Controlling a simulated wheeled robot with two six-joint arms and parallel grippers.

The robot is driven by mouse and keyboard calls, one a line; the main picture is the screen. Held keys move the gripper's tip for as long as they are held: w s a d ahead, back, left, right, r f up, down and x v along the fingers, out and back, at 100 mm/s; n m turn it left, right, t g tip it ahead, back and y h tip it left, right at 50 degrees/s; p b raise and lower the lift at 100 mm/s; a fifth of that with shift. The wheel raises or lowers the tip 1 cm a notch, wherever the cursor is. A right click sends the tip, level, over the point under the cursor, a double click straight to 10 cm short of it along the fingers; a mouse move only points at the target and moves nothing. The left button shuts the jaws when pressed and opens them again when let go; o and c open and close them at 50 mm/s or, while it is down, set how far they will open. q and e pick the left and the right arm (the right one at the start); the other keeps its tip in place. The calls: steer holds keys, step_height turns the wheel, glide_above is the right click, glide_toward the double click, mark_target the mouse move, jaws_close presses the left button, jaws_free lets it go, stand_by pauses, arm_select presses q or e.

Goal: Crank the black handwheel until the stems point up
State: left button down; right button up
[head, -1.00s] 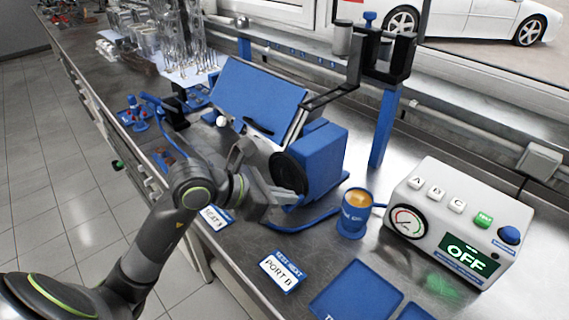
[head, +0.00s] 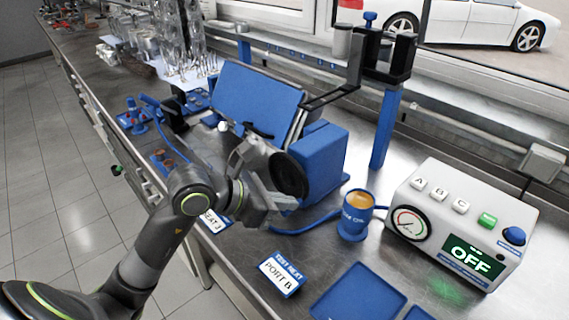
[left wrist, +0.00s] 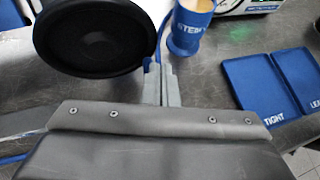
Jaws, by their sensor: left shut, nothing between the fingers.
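The black handwheel (head: 288,176) sits on the front side of a blue housing (head: 324,158). In the left wrist view the handwheel (left wrist: 88,36) fills the upper left as a dark disc. My left gripper (head: 288,201) is at the lower edge of the handwheel in the head view. In the left wrist view its fingers (left wrist: 157,82) are together and empty, just right of the wheel; I cannot tell if they touch it. A tilted blue panel (head: 258,97) stands behind. The stems cannot be made out clearly. My right gripper is not in view.
A blue cup labelled STEM (head: 354,214) stands right of the housing. A control box (head: 462,222) reading OFF is at the right. A PORT B card (head: 282,273) and blue trays (head: 358,291) lie in front. Glassware (head: 180,45) stands at the back left.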

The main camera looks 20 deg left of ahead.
arm_select(q)
steer(key=shift+a+f, duration=0.1)
steer(key=shift+f, duration=0.3)
steer(key=shift+a+f+b, duration=0.1)
steer(key=shift+f+b, duration=0.25)
steer(key=shift+b, duration=0.25)
steer(key=shift+a, duration=0.1)
